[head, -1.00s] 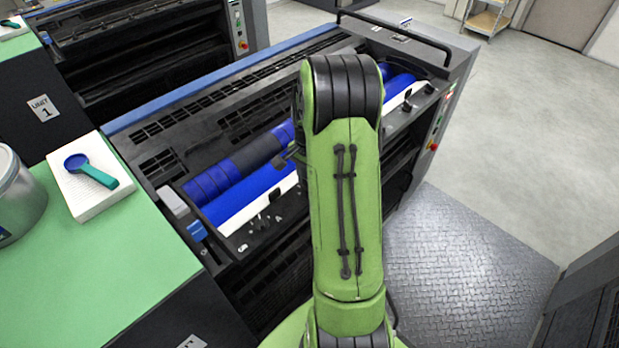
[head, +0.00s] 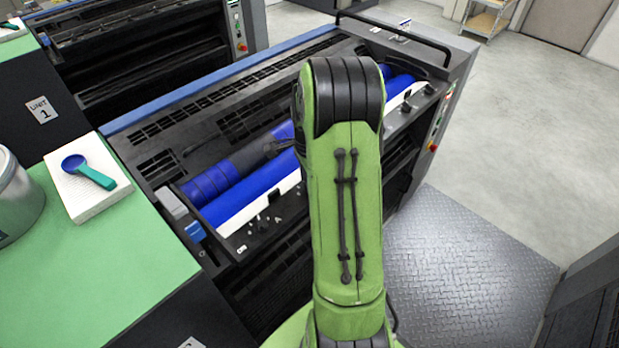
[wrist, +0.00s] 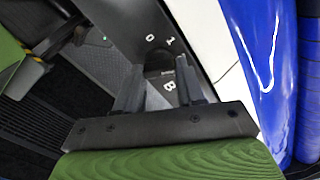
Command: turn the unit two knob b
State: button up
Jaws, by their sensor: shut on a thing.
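Knob B (wrist: 158,63) is a small dark knob in the wrist view, on a grey panel with a white "B" below it and the marks "0" and "1" above it. My gripper (wrist: 161,78) has its two fingers on either side of the knob and is shut on it. The fingers partly cover the knob, so its exact pointing direction is hard to tell. In the head view my green arm hides the knob and most of the gripper. Unit two (head: 225,125) is the dark machine with blue rollers under my arm.
A blue roller (wrist: 262,60) lies right of the panel in the wrist view. In the head view, a green-topped surface at left holds a white pad (head: 88,190) with a blue-and-teal scoop (head: 88,172) and a grey can (head: 15,200). A metal floor plate (head: 470,260) lies at right.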

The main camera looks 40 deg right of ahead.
jog(key=shift+d+r, duration=0.1)
jog(key=o, duration=1)
jog(key=shift+o, duration=0.2)
notch_tip(320, 180, up, 16)
jog(key=p, duration=0.2)
jog(key=s+a+r+n+t, duration=0.1)
jog(key=a+r+n, duration=0.15)
jog(key=a, duration=0.25)
jog(key=s+a+r+n, duration=0.1)
jog(key=a+r+n, duration=0.1)
jog(key=a+n, duration=0.2)
jog(key=s+a+n+t, duration=0.4)
jog(key=s+a+n, duration=0.9)
jog(key=n, duration=0.3)
jog(key=shift+s+a+f+t, duration=0.3)
jog(key=shift+s+a, duration=0.05)
jog(key=shift+a, duration=0.5)
